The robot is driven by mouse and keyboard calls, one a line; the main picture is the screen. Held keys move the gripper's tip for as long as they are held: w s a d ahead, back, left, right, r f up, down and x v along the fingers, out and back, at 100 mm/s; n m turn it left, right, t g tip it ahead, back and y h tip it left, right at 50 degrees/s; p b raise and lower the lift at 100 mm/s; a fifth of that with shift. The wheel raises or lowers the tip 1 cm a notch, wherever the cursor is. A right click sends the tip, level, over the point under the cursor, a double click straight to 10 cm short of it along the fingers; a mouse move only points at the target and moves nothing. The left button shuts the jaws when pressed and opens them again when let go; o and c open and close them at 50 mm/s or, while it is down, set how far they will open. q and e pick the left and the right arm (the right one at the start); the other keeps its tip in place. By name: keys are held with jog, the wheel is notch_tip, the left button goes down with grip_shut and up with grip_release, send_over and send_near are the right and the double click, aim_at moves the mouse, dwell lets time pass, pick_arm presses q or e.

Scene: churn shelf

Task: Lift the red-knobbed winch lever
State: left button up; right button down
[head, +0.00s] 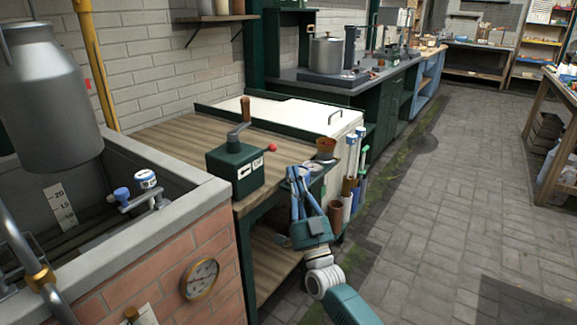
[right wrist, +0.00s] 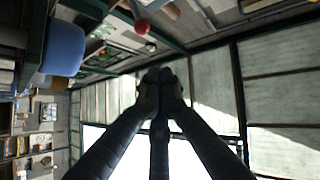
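The winch is a dark green box (head: 235,170) on the wooden bench top in the head view. A crank with a brown wooden grip (head: 246,109) stands up from it. The lever's red knob (head: 271,148) sticks out at the box's right side. The red knob also shows near the top of the right wrist view (right wrist: 142,27). My right gripper (head: 298,171) is below and right of the knob, apart from it, fingers pointing up. In the right wrist view its fingertips (right wrist: 161,84) meet with nothing visible between them. My left gripper is not in view.
A brick-fronted basin (head: 160,250) with a hanging metal can (head: 45,95) is at left. The paved floor (head: 450,200) at right is clear.

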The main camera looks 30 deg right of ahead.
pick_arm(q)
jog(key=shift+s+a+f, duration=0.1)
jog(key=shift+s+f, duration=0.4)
pick_arm(e)
jog(key=s, duration=0.5)
jog(key=shift+s+a+f, duration=0.2)
jog(key=shift+a+f, duration=0.05)
jog(key=shift+a, duration=0.1)
